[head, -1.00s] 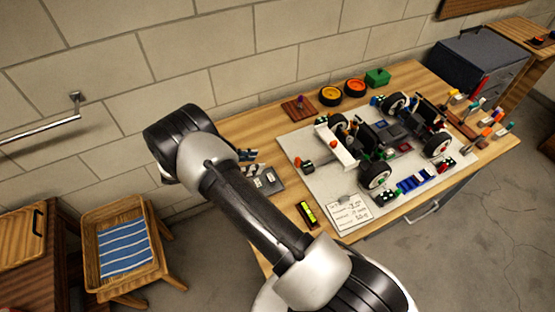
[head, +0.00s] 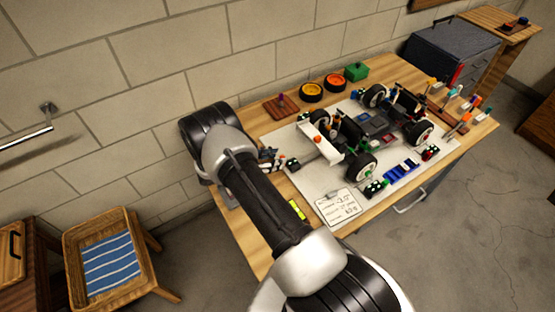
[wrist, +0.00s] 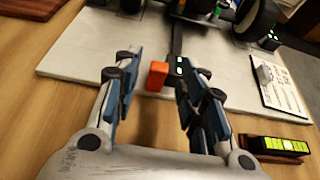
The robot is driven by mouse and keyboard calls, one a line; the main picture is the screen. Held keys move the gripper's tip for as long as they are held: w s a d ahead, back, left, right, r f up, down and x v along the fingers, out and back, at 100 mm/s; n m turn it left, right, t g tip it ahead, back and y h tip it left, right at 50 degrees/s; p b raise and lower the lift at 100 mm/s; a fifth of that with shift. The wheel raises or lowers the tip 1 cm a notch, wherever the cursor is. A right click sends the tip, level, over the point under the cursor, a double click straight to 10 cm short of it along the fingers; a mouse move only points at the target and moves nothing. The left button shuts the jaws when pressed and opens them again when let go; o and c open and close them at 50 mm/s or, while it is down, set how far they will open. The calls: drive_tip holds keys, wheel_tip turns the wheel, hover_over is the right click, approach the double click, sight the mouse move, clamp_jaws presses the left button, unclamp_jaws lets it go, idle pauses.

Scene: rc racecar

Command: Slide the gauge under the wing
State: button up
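What I take to be the gauge is a dark strip (wrist: 177,42) with an orange block (wrist: 157,75) at its near end, lying on the pale board in the wrist view. A dark piece with pale green marks sits beside the block. My gripper (wrist: 160,80) is open, its fingers spread to either side of the orange block; contact cannot be told. In the head view my gripper (head: 268,158) is low at the board's left edge and hides most of the gauge. The white wing (head: 322,143) is on the car's near-left end, right of my gripper.
The car (head: 370,130) stands on the pale board (head: 318,182). A written card (head: 338,207) and a yellow-green level (head: 297,209) lie near the front edge. Bare wood lies left of the board.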

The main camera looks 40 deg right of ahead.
drive_tip(key=shift+x, duration=0.85)
drive_tip(key=shift+c, duration=0.2)
clamp_jaws()
